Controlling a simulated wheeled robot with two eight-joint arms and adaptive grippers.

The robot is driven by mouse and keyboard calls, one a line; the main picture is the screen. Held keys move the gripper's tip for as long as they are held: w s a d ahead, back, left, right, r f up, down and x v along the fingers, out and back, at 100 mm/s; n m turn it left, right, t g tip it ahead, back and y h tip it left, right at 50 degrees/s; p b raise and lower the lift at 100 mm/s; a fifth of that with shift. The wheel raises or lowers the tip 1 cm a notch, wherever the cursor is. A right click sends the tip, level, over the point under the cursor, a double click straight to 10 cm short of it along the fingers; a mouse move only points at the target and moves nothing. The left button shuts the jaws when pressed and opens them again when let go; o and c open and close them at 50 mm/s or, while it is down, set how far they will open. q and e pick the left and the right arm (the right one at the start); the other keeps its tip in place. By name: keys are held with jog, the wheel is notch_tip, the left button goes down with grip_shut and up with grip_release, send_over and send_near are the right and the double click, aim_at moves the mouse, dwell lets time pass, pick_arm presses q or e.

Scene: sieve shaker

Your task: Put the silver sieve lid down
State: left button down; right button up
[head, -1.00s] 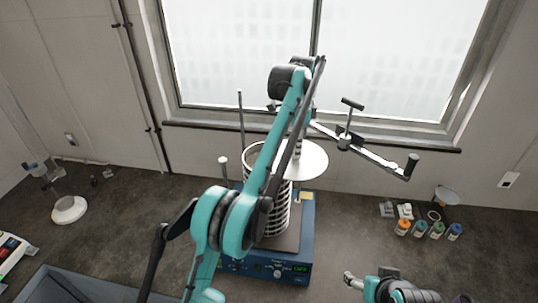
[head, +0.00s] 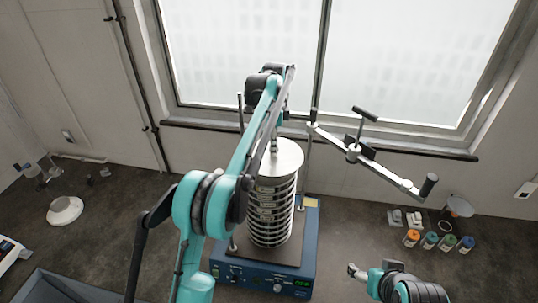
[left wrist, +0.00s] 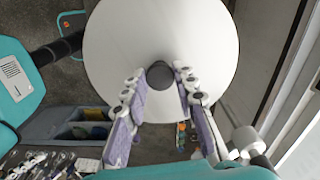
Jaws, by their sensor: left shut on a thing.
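The silver sieve lid (head: 288,157) is a round pale disc lying level over the top of the ringed sieve stack (head: 270,210). I cannot tell whether it touches the top sieve. My left gripper (head: 273,148) comes down from above and is shut on the lid's knob. In the left wrist view the lid (left wrist: 160,30) fills the upper middle, with its dark knob (left wrist: 160,75) between my left fingertips (left wrist: 159,80). My right gripper (head: 353,271) is low at the right, away from the lid; its fingers are too small to read.
The stack stands on the blue shaker (head: 235,272). A clamp bar with a T-handle (head: 365,152) sticks out to the right behind it. Several colour-capped bottles (head: 430,240) stand at the right. A grey bin (head: 55,288) is at front left.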

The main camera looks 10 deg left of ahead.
aim_at(269, 153)
pick_arm(q)
jog(key=shift+w+a+f, duration=0.3)
jog(key=shift+a+f, duration=0.25)
jog(key=shift+a, duration=0.2)
jog(key=f, duration=0.2)
jog(key=f+p, duration=0.1)
jog(key=shift+s+f, duration=0.2)
jog(key=shift+f, duration=0.15)
jog(key=shift+w+f, duration=0.1)
jog(key=shift+f, duration=0.1)
jog(key=c, duration=1.2)
grip_release()
